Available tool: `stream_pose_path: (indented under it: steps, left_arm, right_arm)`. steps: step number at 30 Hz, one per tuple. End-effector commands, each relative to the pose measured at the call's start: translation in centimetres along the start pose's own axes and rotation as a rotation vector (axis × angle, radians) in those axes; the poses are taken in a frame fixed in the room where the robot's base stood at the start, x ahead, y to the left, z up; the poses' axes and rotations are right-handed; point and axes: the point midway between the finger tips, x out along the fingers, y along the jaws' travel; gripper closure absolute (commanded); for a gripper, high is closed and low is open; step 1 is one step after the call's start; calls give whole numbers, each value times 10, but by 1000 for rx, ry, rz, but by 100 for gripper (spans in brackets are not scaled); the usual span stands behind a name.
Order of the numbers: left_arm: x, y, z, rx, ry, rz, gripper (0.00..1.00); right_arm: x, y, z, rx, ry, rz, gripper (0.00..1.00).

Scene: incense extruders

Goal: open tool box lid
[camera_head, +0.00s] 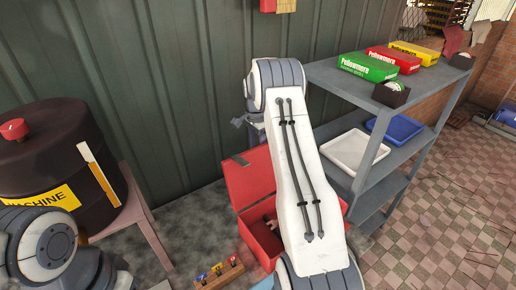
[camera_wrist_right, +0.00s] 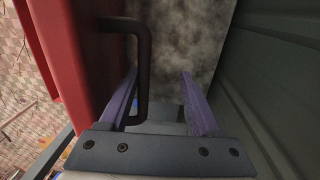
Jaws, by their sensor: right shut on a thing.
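The red tool box (camera_head: 262,243) stands on the floor by the wall, partly hidden behind my right arm. Its red lid (camera_head: 248,178) is raised and tilted back towards the wall, and part of the inside shows. The lid also fills the left side of the right wrist view (camera_wrist_right: 72,60), with its dark bar handle (camera_wrist_right: 142,75). My right gripper (camera_wrist_right: 160,75) has its purple fingers on either side of the handle, close to the left finger, and is shut on it. My left gripper is out of view.
A grey shelf (camera_head: 350,88) with boxes and trays stands right of the tool box. A dark barrel (camera_head: 60,150) on a stand is at the left. A small wooden rack (camera_head: 219,275) is in front of the box. The corrugated wall (camera_head: 190,80) is close behind.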

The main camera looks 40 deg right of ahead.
Motion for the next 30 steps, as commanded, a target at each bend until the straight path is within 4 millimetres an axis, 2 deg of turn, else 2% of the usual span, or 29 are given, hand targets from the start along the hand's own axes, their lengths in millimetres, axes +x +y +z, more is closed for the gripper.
stream_pose_path:
  steps: [14, 17, 23, 30]
  left_arm:
    - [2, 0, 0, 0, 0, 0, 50]
    - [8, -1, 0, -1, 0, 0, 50]
    - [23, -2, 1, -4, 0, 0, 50]
    - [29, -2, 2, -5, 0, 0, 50]
  right_arm:
    - [-9, -4, -3, -1, 11, -19, 53]
    - [-21, -5, -3, -1, 12, -21, 53]
    - [-59, -4, -2, -2, 10, -19, 53]
    - [-97, -1, -1, 0, 6, -9, 53]
